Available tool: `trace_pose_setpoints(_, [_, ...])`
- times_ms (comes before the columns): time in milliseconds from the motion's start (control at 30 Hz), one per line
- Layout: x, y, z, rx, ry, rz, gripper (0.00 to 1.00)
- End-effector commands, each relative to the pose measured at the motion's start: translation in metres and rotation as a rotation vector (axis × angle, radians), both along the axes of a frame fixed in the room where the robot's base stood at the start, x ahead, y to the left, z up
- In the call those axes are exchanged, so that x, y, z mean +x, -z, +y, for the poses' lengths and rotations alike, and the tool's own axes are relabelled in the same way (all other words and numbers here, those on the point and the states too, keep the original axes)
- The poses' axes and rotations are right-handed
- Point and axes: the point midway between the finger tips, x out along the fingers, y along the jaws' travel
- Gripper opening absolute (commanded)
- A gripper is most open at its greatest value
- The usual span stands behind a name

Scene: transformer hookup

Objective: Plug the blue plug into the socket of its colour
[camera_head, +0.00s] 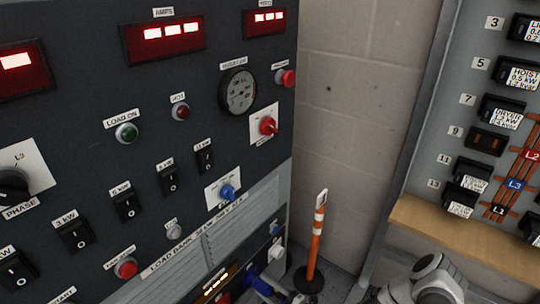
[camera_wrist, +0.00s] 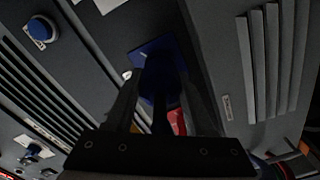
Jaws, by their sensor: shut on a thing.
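In the wrist view, my gripper (camera_wrist: 158,88) is shut on the dark blue plug (camera_wrist: 160,78), which lies between its two black fingers. A blue square plate (camera_wrist: 150,48) shows right at the plug's far end; it looks like the blue socket's flange. The plug overlaps it, and I cannot tell how deep the plug sits, or whether it sits in it at all. In the head view, blue parts (camera_head: 250,278) show low on the dark panel at the bottom edge, partly cut off and crowded by my gripper, so plug and socket are hard to tell apart there.
The dark control panel (camera_head: 90,130) carries switches, lamps and knobs, including a blue knob (camera_head: 227,192). An orange-and-white post (camera_head: 316,240) stands right of it. A wooden ledge (camera_head: 465,245) runs below a breaker board at right. A red part (camera_wrist: 178,122) shows beside my fingers.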

Motion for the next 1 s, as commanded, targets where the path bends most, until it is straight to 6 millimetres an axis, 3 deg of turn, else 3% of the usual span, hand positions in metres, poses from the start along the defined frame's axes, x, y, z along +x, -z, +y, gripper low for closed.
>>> trace_pose_setpoints(367, [-0.0004,-0.0007,0.0005,0.038,-0.001,0.045,0.0])
trace_pose_setpoints(400, [-0.0004,-0.0006,0.0006,0.038,-0.001,0.045,0.61])
trace_pose_setpoints(567, [-0.0003,-0.0004,0.0004,0.037,0.0,0.045,0.89])
trace_pose_setpoints(1000, [-0.0033,0.0,-0.0046,0.035,0.0,0.045,0.89])
